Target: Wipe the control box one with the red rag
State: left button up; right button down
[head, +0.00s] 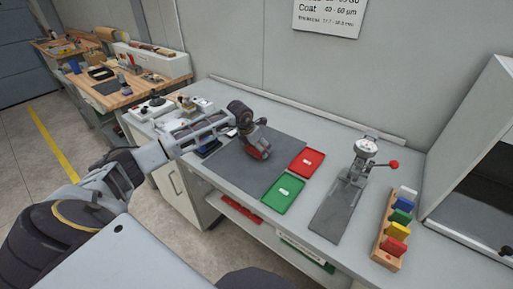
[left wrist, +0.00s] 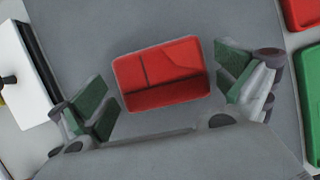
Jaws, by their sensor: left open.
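The red rag (left wrist: 160,73), a folded block with creases, lies on the grey mat in the left wrist view. It sits between the spread green-padded fingers of my left gripper (head: 256,146), with a gap at each side. In the head view the gripper points down over the mat and mostly hides the rag. A white box with a black knob (head: 152,108) stands at the table's left end. Another pale box with small fittings (head: 200,106) is beside it, partly behind my arm. I cannot tell which is control box one. My right gripper is out of view.
The grey mat (head: 226,170) has red (head: 306,162) and green (head: 283,194) trays to its right. Farther right are a gauge stand with a red knob (head: 366,146) and a wooden rack of coloured blocks (head: 380,246). A grey cabinet (head: 480,160) closes the right end.

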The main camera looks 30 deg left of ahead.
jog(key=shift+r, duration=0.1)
pick_arm(q)
jog(key=shift+s+a+r, duration=0.1)
jog(key=shift+s+r, duration=0.05)
jog(key=shift+r, duration=0.35)
jog(key=d+b+v, duration=0.1)
jog(key=b+v, duration=0.1)
jog(key=v, duration=1)
jog(key=shift+s+a+r, duration=0.25)
jog(key=shift+s+a, duration=0.1)
jog(key=shift+a, duration=0.15)
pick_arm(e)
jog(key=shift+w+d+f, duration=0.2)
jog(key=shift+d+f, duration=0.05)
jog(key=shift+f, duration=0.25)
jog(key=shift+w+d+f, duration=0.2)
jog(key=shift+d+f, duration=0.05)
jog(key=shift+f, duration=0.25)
pick_arm(q)
jog(key=shift+s, duration=0.1)
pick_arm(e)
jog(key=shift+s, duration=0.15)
